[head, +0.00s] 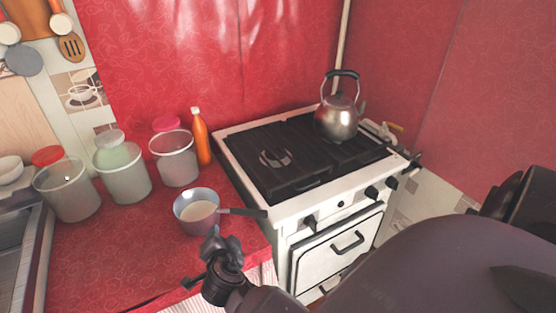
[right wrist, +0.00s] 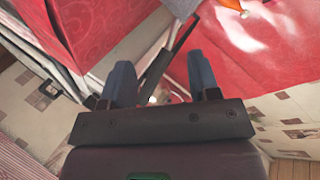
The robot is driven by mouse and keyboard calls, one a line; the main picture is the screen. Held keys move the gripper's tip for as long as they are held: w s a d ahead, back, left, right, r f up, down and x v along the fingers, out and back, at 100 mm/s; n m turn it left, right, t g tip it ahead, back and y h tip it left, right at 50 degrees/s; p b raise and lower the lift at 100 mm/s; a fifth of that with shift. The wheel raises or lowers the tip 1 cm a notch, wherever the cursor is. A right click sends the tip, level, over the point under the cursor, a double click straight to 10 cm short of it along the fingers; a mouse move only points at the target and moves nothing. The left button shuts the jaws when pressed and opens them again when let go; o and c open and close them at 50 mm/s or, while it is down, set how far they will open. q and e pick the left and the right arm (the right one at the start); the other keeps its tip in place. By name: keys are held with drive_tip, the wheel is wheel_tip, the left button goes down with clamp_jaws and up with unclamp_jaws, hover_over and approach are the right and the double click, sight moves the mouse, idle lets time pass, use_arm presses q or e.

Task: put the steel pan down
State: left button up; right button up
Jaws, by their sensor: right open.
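The steel pan (head: 197,222) sits upright on the red counter, with something pale inside. Its dark handle (head: 240,212) points right, toward the stove's near left corner. My right gripper (head: 222,250) is just in front of the pan, below its handle in the head view, and looks apart from it. In the right wrist view the right gripper (right wrist: 162,85) has its two fingers wide apart. A thin dark bar shows between and beyond them; I cannot tell whether it is the pan's handle. My left gripper is not in view.
A white stove (head: 335,250) with a kettle (head: 337,118) on it stands right of the red counter (head: 125,250). Several lidded jars (head: 122,175) and an orange bottle (head: 201,143) stand behind the pan. The counter's front left is clear.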

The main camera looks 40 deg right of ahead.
drive_tip(key=s+d+f+n+y, duration=0.2)
drive_tip(key=s+f+n+y, duration=0.1)
drive_tip(key=s+n, duration=0.5)
drive_tip(key=s+d+f+n+y, duration=0.2)
drive_tip(key=s+f+n, duration=0.3)
drive_tip(key=s+n, duration=0.4)
drive_tip(key=shift+s+d+y, duration=0.35)
drive_tip(key=shift+s+y, duration=0.5)
drive_tip(key=shift+y, duration=0.05)
